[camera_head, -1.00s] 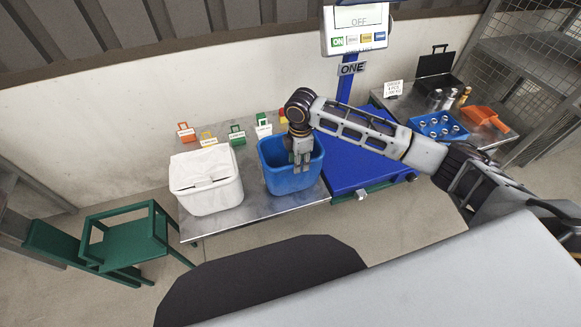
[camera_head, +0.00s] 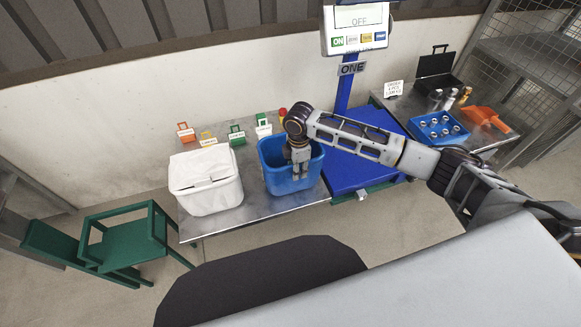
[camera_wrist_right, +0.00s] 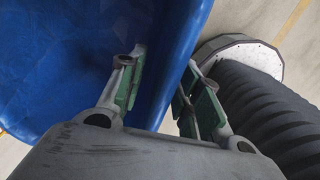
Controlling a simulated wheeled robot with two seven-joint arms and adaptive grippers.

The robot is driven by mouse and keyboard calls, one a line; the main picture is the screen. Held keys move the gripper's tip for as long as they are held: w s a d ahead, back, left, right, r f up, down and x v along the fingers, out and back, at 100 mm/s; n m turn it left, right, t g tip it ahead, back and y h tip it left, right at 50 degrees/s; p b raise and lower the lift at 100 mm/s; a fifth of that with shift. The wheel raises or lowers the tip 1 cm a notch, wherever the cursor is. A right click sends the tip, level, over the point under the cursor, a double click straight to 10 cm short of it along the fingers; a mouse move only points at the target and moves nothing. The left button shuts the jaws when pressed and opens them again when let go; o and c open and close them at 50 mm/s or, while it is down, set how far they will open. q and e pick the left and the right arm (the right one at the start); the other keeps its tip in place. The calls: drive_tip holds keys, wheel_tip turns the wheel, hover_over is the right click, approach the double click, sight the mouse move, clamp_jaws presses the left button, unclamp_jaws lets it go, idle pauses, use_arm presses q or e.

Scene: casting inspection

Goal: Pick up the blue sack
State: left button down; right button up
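A blue, open-topped, bin-shaped container (camera_head: 275,178) stands on the metal table, right of a white one; no separate sack can be made out in the head view. In the right wrist view its blue wall (camera_wrist_right: 172,72) runs between my fingers, and the blue surface to the left looks faintly creased. My right gripper (camera_head: 300,172) points down at the container's front right side. It also shows in the right wrist view (camera_wrist_right: 163,68), open, one finger on each side of the wall, with a gap showing beside the right finger. My left gripper is out of view.
A white container (camera_head: 207,190) stands close on the left. Small coloured label holders (camera_head: 237,136) line the back of the table. A blue scale platform (camera_head: 350,172) is close on the right, with its display (camera_head: 357,28) above. A green chair (camera_head: 128,240) stands front left.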

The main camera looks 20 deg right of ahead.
wheel_tip(320, 180, down, 2)
drive_tip(key=shift+f, duration=0.1)
drive_tip(key=shift+c, duration=0.4)
clamp_jaws()
